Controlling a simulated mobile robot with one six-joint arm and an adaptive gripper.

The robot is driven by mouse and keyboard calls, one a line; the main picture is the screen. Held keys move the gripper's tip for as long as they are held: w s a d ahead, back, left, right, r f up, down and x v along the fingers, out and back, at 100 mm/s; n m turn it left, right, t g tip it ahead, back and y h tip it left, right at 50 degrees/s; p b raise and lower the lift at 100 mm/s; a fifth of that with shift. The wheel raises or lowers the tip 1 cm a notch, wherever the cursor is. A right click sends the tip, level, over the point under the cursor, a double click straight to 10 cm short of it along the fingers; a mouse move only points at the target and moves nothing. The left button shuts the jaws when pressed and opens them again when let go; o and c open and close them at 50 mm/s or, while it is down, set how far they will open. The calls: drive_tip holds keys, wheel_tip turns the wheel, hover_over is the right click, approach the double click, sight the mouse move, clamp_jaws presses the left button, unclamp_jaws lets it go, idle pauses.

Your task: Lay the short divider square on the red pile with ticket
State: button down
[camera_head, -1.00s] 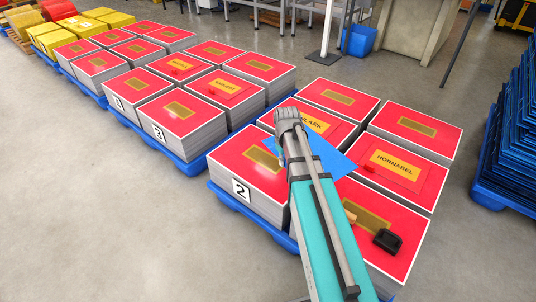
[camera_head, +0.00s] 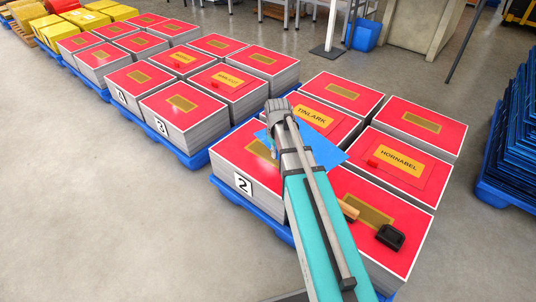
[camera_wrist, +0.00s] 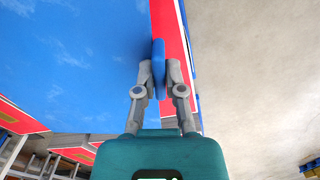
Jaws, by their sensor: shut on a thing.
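My gripper (camera_wrist: 159,78) is shut on the blue divider (camera_wrist: 70,60), pinching its edge between both fingers in the wrist view. In the head view the divider (camera_head: 327,154) shows beside my arm, above the red piles of the pallet marked 2; my gripper is mostly hidden there. Two red piles on that pallet carry printed yellow tickets: the TINLARK ticket (camera_head: 312,116) and the HORNABEL ticket (camera_head: 398,161). The divider is close to the TINLARK pile (camera_head: 340,128); I cannot tell whether it touches any pile. A small red piece (camera_head: 372,163) lies by the HORNABEL ticket.
A wooden-handled object (camera_head: 348,210) and a black object (camera_head: 390,237) lie on the front right pile. More red piles (camera_head: 184,100) stand on blue pallets at left. A stack of blue racks (camera_head: 510,130) stands at right. The floor (camera_head: 80,200) at front left is clear.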

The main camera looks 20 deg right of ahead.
drive_tip(key=w+a+f+n+b, duration=0.1)
drive_tip(key=w+a, duration=0.2)
drive_tip(key=a, duration=0.6)
drive_tip(key=w+a+f+n+b, duration=0.1)
drive_tip(key=w+a+f+b, duration=0.1)
drive_tip(key=a, duration=0.7)
drive_tip(key=shift+w+a+f+n, duration=0.25)
drive_tip(key=shift+w+a+n, duration=0.15)
drive_tip(key=w+d+f+b, duration=0.2)
drive_tip(key=d+b, duration=0.1)
drive_tip(key=w+d+f+b, duration=0.2)
drive_tip(key=d+f+b, duration=0.1)
drive_tip(key=d, duration=0.1)
drive_tip(key=w+d+f+b, duration=0.2)
drive_tip(key=w+d+f, duration=0.1)
drive_tip(key=shift+d+f+b, duration=0.15)
drive_tip(key=shift+f+b, duration=0.1)
drive_tip(key=shift+b, duration=0.15)
drive_tip(key=shift+w+d+f, duration=0.15)
drive_tip(key=shift+d+f, duration=0.15)
